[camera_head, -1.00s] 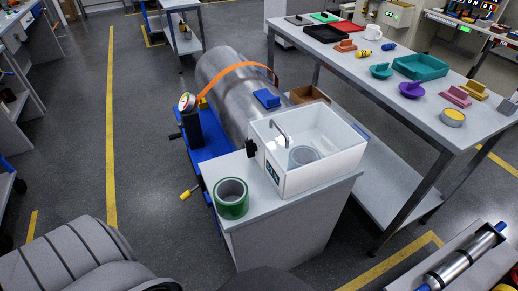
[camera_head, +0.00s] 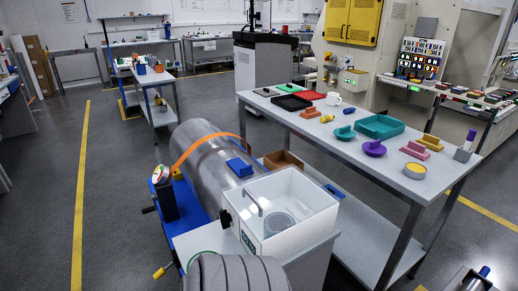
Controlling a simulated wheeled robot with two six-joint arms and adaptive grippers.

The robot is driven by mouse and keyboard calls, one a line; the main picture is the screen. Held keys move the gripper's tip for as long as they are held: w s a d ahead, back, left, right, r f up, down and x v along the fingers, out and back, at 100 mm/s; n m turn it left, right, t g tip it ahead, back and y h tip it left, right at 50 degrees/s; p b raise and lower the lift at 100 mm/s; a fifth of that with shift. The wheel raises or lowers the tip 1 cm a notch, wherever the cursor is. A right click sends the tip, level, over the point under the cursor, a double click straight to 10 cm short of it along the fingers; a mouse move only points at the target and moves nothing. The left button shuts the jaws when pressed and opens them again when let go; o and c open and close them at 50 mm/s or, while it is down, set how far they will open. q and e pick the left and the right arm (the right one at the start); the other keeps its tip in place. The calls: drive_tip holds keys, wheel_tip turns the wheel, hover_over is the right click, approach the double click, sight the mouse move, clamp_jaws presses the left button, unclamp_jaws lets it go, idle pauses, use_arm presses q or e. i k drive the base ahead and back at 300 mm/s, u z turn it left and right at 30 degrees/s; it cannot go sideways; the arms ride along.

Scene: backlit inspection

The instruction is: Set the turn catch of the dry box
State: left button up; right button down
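The dry box appears to be the white, open-looking box (camera_head: 310,232) on a light grey cabinet (camera_head: 318,268) in the lower middle of the head view. A small black knob (camera_head: 225,218) sits on its left side and may be the turn catch; its setting is too small to read. A metal bent handle (camera_head: 252,198) rises at the box's left edge, and a grey ring (camera_head: 279,224) shows inside. A grey ribbed part of my own arm covers the front left of the cabinet.
Behind the box lies a large metal cylinder (camera_head: 205,158) on a blue stand (camera_head: 190,241), with an orange band and a gauge (camera_head: 160,175). A long table (camera_head: 345,150) with trays and small parts stands at the right. The floor at left is clear.

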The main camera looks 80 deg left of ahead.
sight(226, 219)
drive_tip(key=k, duration=0.9)
drive_tip(key=u, duration=0.05)
